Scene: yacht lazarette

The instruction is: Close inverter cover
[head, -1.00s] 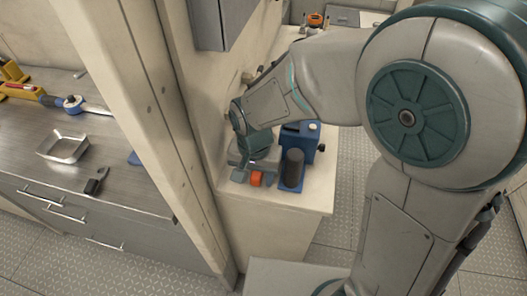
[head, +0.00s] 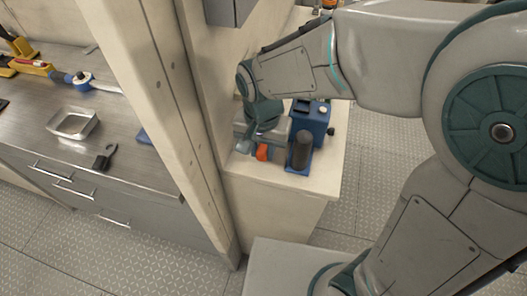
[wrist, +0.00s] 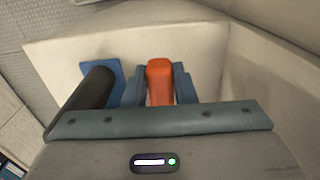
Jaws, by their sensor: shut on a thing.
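My gripper (head: 261,153) is low over the pale bench against the wall. It is shut on an orange piece (head: 262,150), which looks like a handle. In the wrist view, the orange piece (wrist: 160,80) stands between the two blue-grey fingers (wrist: 158,86). What the orange piece joins to is hidden by my gripper. No part is clearly recognisable as the inverter cover. A grey wall box (head: 232,10) shows only its lower part at the top of the head view.
A black cylinder (head: 301,150) on a blue base stands right of my gripper, close to it. A blue box (head: 314,118) stands behind. The pale bench (head: 270,178) is bare at its front. A wall post (head: 150,110) separates it from the left counter, with a metal tray (head: 73,122).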

